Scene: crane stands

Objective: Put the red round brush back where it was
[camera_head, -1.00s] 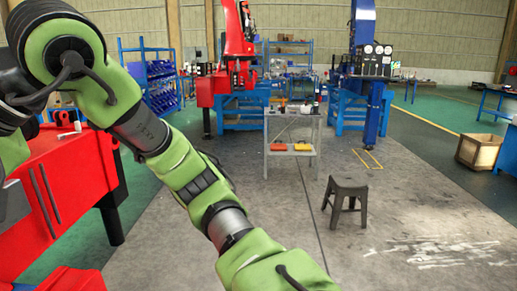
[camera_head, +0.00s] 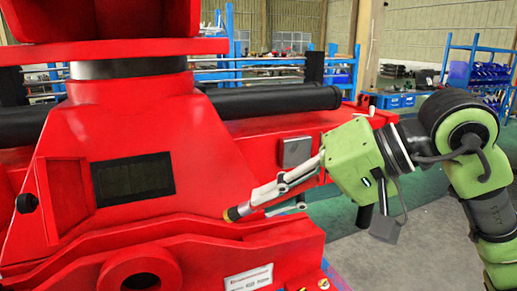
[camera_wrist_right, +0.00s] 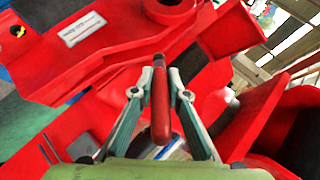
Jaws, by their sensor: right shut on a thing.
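My right gripper (camera_head: 262,203) comes in from the right in the head view, in front of the red crane stand. In the right wrist view my right gripper (camera_wrist_right: 160,92) is shut on the red round brush (camera_wrist_right: 160,112). Its smooth red handle lies between the two fingertips and points away from the wrist. I cannot tell whether the brush touches the stand. My left gripper is not in view.
The red crane stand (camera_head: 125,130) fills the left and middle of the head view, with ledges and a white label (camera_head: 248,278). A black cylinder (camera_head: 275,100) lies behind. Blue shelves (camera_head: 480,72) stand at the back right. Floor (camera_head: 430,240) is clear at the lower right.

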